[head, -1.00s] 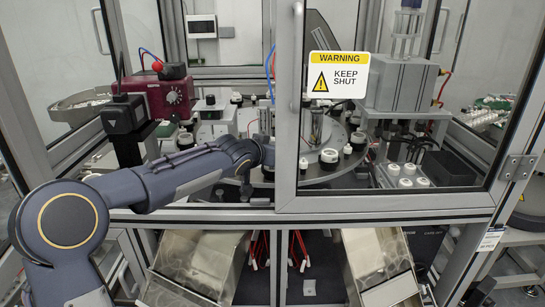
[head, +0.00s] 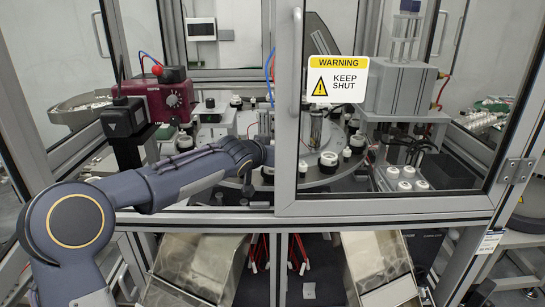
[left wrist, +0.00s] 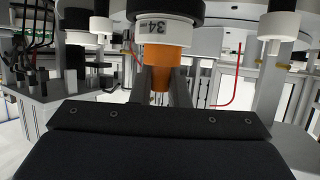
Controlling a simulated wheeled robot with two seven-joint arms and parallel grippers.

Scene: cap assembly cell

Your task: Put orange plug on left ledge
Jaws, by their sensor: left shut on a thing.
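The orange plug (left wrist: 166,68) is between the grey fingers of my left gripper (left wrist: 163,88) in the left wrist view. A white ring marked 34 (left wrist: 165,30) and a black part lie against the plug's far end; I cannot tell whether they are joined to it. In the head view my left arm reaches into the cell through the open left side. Its gripper (head: 266,157) is partly hidden behind the door post, and the plug is not visible there. I cannot clearly make out the left ledge. My right gripper is not in view.
A glazed door with a warning sign (head: 337,79) covers the right side. Behind it is a round table (head: 315,180) with black-and-white parts. A dark red box (head: 165,98) stands at left. The front frame rail (head: 400,203) runs below my arm.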

